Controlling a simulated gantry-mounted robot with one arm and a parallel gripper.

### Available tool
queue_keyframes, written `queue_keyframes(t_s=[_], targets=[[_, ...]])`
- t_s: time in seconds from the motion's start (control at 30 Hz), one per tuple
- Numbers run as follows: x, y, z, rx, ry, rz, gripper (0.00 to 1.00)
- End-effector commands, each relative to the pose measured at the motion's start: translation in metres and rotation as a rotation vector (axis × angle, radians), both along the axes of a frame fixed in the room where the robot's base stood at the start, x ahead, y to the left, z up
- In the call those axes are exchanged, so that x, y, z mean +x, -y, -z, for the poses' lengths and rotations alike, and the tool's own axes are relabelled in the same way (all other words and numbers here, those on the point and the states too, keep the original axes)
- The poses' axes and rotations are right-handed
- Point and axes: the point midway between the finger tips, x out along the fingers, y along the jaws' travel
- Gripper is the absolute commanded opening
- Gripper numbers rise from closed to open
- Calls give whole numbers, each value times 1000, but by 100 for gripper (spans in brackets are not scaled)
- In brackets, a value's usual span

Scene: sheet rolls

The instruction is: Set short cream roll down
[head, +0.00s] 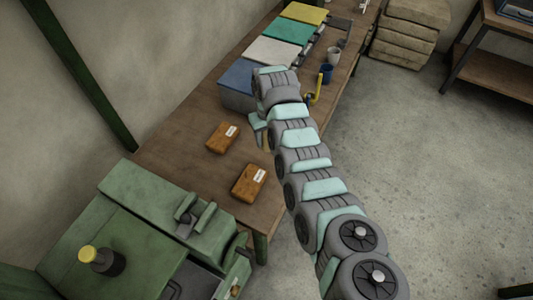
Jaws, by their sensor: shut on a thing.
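My arm reaches from the lower right up over the wooden workbench (165,140). My gripper (260,132) is over the bench's right part, mostly hidden behind my own wrist and arm. A small tan sliver (265,142) shows beside the gripper, and it looks like part of the short cream roll in the jaws. The rest of the roll is hidden. I cannot tell whether it touches the bench.
Two orange-brown packs (222,137) with white labels lie left of and below the gripper. A blue-topped box (237,82) stands just beyond it. A green machine (170,205) is at lower left.

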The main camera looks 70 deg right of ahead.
Motion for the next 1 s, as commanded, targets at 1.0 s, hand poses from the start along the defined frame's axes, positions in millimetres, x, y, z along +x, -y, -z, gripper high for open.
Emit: queue_keyframes(t_s=[1.0], targets=[[-1,1,95,-2,1,1,0]])
